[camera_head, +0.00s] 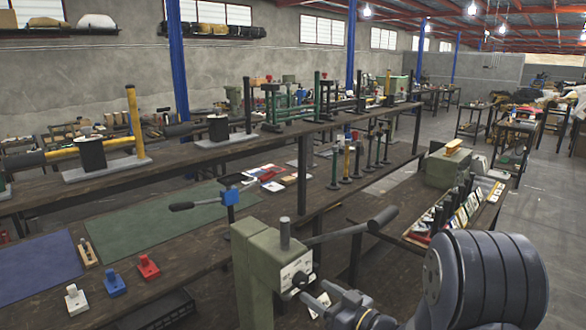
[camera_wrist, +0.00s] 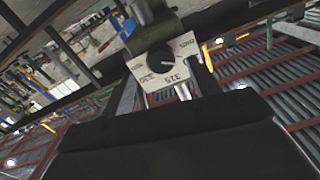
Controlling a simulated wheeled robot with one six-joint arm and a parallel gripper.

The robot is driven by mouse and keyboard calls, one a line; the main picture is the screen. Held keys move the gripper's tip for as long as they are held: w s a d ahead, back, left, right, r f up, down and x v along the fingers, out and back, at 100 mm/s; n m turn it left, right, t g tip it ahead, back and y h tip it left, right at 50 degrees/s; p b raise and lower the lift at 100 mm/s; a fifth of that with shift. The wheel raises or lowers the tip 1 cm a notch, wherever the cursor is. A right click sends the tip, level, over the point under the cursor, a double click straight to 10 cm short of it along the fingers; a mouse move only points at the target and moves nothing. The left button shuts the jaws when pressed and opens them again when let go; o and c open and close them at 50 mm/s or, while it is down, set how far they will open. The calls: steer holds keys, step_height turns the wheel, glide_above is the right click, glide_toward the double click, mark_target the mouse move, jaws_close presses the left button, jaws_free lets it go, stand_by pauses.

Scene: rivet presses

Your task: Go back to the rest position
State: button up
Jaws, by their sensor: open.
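My gripper (camera_head: 318,300) is low in the middle of the head view, close to the front of a green rivet press (camera_head: 255,262). The press has a dark lever handle (camera_head: 350,226) to the right and a white dial plate (camera_head: 297,272). In the wrist view the dial plate (camera_wrist: 165,68) with a dark knob fills the upper middle, between my two fingers. The gripper is open. I see nothing held in it. Whether a finger touches the press, I cannot tell. The dark body of my wrist hides the lower part of the wrist view.
White, blue and red small blocks (camera_head: 148,266) and a green mat (camera_head: 150,218) lie on the bench left of the press. A lower bench at right bears a green box (camera_head: 445,167) and a row of tools. Open floor (camera_head: 530,220) lies at the far right.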

steer(key=v, duration=0.6)
steer(key=shift+s+b, duration=0.2)
steer(key=shift+b, duration=0.15)
